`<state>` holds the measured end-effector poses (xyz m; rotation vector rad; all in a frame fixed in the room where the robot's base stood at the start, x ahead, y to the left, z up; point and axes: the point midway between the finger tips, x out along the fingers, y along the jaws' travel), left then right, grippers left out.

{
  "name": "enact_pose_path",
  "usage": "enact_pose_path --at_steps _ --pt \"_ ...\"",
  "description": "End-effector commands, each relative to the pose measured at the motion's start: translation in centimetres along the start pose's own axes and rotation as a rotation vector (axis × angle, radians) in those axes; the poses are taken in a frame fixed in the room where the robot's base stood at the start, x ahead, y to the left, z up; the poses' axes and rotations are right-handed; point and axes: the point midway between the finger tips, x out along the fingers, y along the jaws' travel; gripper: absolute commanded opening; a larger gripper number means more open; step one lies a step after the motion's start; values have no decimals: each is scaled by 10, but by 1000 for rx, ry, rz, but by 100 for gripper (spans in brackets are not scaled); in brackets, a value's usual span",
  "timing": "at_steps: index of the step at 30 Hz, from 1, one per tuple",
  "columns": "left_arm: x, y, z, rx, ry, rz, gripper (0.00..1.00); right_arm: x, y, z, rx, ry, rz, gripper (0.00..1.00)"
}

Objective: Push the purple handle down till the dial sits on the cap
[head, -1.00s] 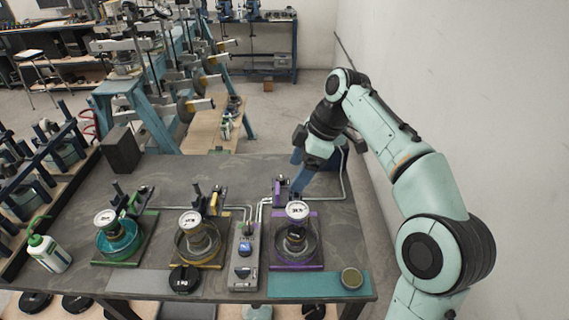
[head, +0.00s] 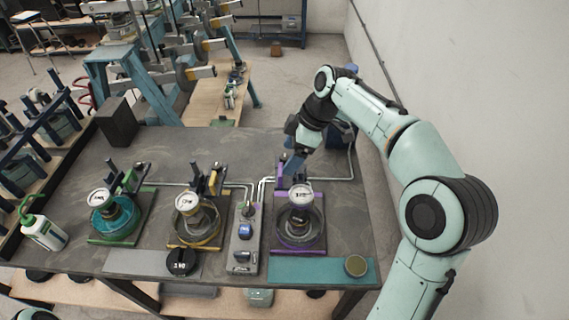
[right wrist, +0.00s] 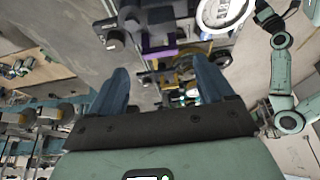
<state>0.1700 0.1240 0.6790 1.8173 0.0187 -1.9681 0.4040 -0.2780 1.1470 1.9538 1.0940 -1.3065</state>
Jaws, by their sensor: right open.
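The purple lever frame (head: 300,246) stands at the right of the table, with a round white dial (head: 301,195) above a clear bowl. The dial also shows at the top of the right wrist view (right wrist: 222,12). The purple handle (head: 279,170) is at the back of the frame, partly covered by my gripper; purple also shows in the right wrist view (right wrist: 158,50). My right gripper (head: 291,168) is open, its blue fingers apart (right wrist: 162,88), close by the handle; contact cannot be told. My left gripper is not seen.
Green (head: 115,220) and yellow (head: 197,222) lever frames stand to the left. A grey control panel (head: 244,245) stands beside the purple frame. A teal mat with a round tin (head: 356,266) lies in front. A bottle (head: 42,232) stands at left; a wall is close at right.

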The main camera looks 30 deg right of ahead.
Motion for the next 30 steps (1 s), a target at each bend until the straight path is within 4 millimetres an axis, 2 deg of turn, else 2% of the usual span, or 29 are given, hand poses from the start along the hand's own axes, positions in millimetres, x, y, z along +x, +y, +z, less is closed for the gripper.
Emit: enact_pose_path --at_steps 1,3,7,12,19,20,21,27,30 --pt "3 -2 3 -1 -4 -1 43 12 -1 1 0 -2 -5 81" --pt "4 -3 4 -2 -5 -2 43 23 -1 1 0 -2 -4 81" --pt "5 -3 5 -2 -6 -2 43 37 0 0 0 -1 -2 81" --pt "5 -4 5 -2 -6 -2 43 45 0 0 0 0 0 81" --pt "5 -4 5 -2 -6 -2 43 45 0 0 -1 0 0 81" --pt "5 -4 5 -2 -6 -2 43 45 0 0 0 0 0 78" --pt "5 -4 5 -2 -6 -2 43 45 0 0 -1 0 0 65" --pt "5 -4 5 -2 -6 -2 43 45 0 0 -1 0 0 0" --pt "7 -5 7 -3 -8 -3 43 47 0 1 0 0 -1 0"
